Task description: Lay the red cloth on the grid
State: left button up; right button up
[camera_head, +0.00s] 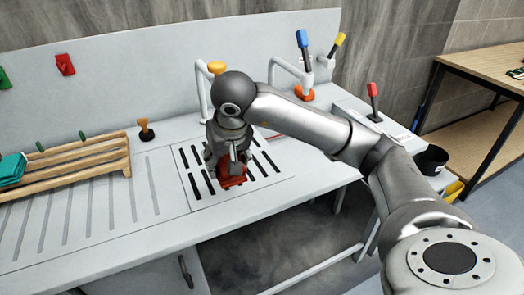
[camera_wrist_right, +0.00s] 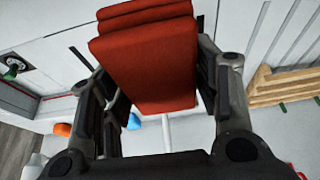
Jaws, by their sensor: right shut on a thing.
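The folded red cloth (camera_head: 232,178) is at my right gripper (camera_head: 232,164), over the slotted grid (camera_head: 262,188) in the worktop in the head view. In the right wrist view the cloth (camera_wrist_right: 148,65) is a thick folded red block between the two fingers of the gripper (camera_wrist_right: 160,95). The gripper is shut on it. The cloth appears low over the slots, but I cannot tell whether it touches them. My left gripper is not in view.
A wooden rack (camera_head: 75,165) with a teal cloth (camera_head: 12,168) stands at the left. A dark stamp-like tool (camera_head: 145,132) is behind the grooved worktop. White taps and brushes with blue (camera_head: 302,40) and yellow (camera_head: 339,40) handles stand at the back. A black bin (camera_head: 432,158) is at the right.

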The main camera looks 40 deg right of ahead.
jog(key=w+d+f+p, duration=0.1)
jog(key=w+d+f, duration=0.3)
jog(key=w+d+f+p, duration=0.2)
jog(key=w+d+f, duration=0.2)
jog(key=d, duration=0.1)
jog(key=shift+w+d+f+p, duration=0.15)
jog(key=shift+w+f+p, duration=0.1)
jog(key=shift+w+p, duration=0.1)
jog(key=shift+w+d+f, duration=0.25)
jog(key=shift+f, duration=0.2)
notch_tip(320, 180, down, 3)
jog(key=shift+w+d+r+p, duration=0.1)
jog(key=shift+d+p, duration=0.05)
jog(key=shift+p, duration=0.6)
jog(key=shift+f, duration=0.3)
